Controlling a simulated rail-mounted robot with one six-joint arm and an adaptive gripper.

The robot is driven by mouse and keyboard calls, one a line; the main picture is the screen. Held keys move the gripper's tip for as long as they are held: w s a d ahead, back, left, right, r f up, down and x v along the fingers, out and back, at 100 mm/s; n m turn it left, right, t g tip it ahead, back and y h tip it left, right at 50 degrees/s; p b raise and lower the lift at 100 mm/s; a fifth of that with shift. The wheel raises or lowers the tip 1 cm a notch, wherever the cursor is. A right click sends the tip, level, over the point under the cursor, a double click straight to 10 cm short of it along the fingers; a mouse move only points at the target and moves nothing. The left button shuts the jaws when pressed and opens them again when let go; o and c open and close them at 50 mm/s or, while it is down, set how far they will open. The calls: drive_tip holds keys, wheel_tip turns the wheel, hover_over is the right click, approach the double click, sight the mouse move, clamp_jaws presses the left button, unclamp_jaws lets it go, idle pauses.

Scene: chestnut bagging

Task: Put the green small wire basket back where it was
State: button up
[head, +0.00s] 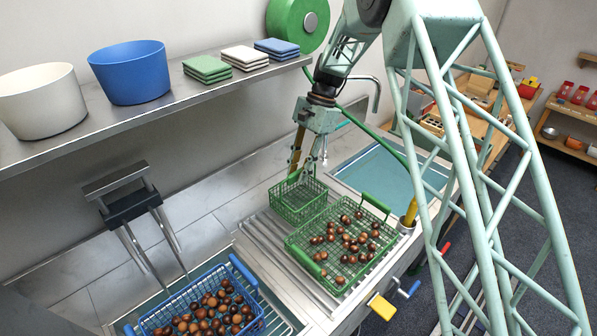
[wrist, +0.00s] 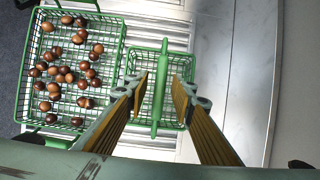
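The green small wire basket (head: 298,205) looks empty and stands upright on the ribbed metal drainboard (head: 262,238), close beside the larger green basket. In the wrist view the small basket (wrist: 131,66) has a green bar handle (wrist: 160,85) across its middle. My gripper (head: 303,172) points down over the small basket. In the wrist view my gripper (wrist: 161,92) is open, with one finger on each side of the handle and a gap on both sides. The fingertips' exact depth against the handle is hard to tell.
The larger green wire basket (head: 292,241) holds several chestnuts. A blue wire basket (head: 262,318) with chestnuts sits in the sink at the lower left. A blue-green basin (head: 385,175) lies behind, to the right. A shelf (head: 180,93) with bowls overhangs the back left.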

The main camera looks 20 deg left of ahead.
drive_tip(key=v, duration=1.2)
drive_tip(key=shift+r, duration=0.1)
idle(0.7)
drive_tip(key=shift+d+r, duration=0.1)
